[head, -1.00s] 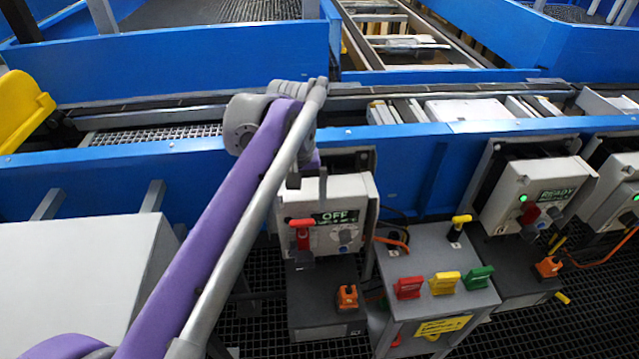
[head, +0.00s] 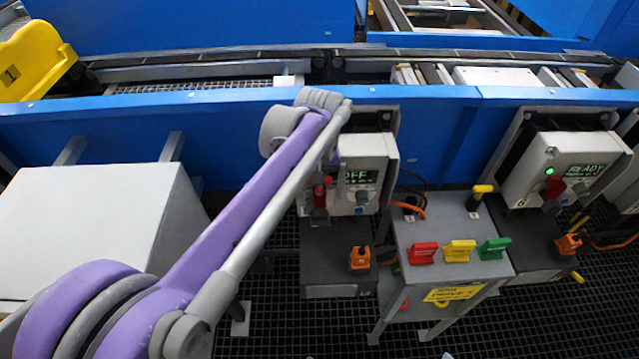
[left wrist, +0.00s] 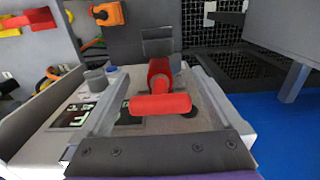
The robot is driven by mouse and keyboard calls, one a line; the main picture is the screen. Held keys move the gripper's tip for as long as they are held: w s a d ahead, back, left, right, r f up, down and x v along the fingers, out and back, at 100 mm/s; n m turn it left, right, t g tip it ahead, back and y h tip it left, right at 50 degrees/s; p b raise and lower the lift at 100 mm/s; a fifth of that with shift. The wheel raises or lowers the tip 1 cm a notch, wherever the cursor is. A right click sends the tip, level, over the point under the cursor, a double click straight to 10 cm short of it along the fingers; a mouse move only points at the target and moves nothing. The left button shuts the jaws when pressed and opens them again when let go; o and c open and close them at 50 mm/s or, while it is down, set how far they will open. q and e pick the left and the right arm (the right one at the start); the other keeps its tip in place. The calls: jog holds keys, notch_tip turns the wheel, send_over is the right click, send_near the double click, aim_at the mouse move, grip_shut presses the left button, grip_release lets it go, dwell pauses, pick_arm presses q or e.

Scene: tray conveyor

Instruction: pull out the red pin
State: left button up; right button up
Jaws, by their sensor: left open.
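The red pin (head: 320,194) is on the front of the white control box (head: 374,152) that reads OFF. In the left wrist view the pin (left wrist: 160,104) shows as a red T-shaped handle. My left gripper (head: 334,182) is in front of that box, partly hidden by its own arm. In the left wrist view the open left gripper (left wrist: 161,84) has a finger on either side of the pin's handle, apart from it. Whether the fingers reach past the handle is hard to tell. My right gripper is not in view.
A grey stand (head: 450,232) with red, yellow and green tags is right of the box. An orange piece (head: 359,257) sits on the dark block below it. Another box (head: 568,165) reads READY. A blue conveyor rail (head: 230,110) runs behind; a white box (head: 90,220) stands left.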

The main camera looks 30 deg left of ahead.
pick_arm(q)
jog(key=c, duration=1.4)
jog(key=shift+r, duration=0.15)
jog(key=shift+r+p, duration=2.2)
jog(key=shift+r, duration=0.45)
jog(key=shift+r, duration=0.1)
jog(key=shift+r, duration=0.15)
jog(key=shift+r+p, duration=1.5)
jog(key=shift+r, duration=0.3)
